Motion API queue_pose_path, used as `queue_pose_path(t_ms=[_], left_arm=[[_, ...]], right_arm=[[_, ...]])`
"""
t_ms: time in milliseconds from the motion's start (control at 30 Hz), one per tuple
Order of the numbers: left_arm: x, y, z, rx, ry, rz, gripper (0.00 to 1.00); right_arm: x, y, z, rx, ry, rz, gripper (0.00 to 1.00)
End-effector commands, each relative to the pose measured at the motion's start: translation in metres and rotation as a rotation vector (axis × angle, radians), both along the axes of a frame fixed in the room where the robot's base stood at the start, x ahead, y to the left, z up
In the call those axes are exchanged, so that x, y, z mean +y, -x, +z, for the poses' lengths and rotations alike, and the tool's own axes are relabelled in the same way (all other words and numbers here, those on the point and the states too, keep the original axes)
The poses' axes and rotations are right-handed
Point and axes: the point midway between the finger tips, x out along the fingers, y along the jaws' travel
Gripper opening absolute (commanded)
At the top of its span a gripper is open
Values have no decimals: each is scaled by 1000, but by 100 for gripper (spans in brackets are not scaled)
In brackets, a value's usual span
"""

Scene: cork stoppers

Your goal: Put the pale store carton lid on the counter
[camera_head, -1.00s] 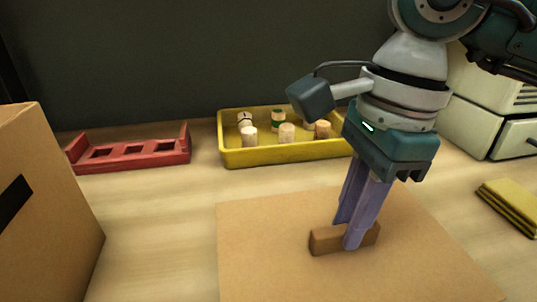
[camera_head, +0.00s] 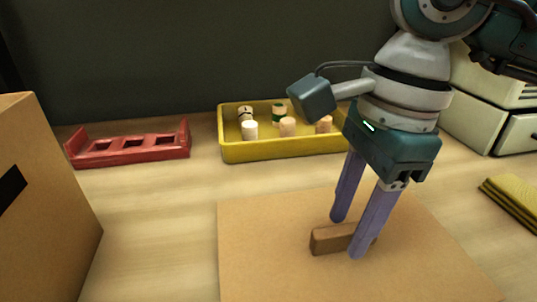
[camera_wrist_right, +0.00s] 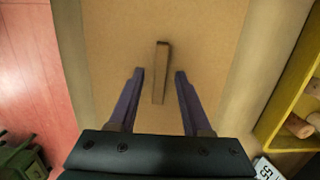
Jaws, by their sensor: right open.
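The pale lid (camera_head: 270,275) is a flat tan board lying on the counter (camera_head: 150,215), with a brown block handle (camera_head: 332,238) on top. In the right wrist view the lid (camera_wrist_right: 110,30) lies below my fingers, with its handle (camera_wrist_right: 161,70) between them. My right gripper (camera_head: 348,237) is open, its two purple fingers standing on either side of the handle, close to the lid. The right wrist view shows the fingers (camera_wrist_right: 159,73) apart, with a gap on each side of the handle. My left gripper is in no view.
A cardboard carton (camera_head: 50,190) with a dark slot stands at the left. A red rack (camera_head: 130,155) and a yellow tray (camera_head: 290,152) with several corks are at the back. Pale drawers (camera_head: 480,125) and a folded yellow cloth (camera_head: 512,200) are at the right.

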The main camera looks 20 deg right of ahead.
Motion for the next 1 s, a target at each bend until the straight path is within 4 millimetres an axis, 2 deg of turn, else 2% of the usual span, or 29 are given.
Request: queue_pose_path(t_ms=[167, 400, 600, 733, 1000], left_arm=[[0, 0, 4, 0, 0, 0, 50], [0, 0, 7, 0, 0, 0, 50], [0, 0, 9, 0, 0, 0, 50], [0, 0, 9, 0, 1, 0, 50], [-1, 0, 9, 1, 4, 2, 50]], right_arm=[[-3, -1, 26, -5, 1, 0, 49], [-9, 1, 81, -7, 1, -1, 49], [-13, 2, 112, -4, 1, -1, 49], [-14, 3, 120, -2, -1, 0, 49], [-14, 4, 121, 0, 0, 0, 49]])
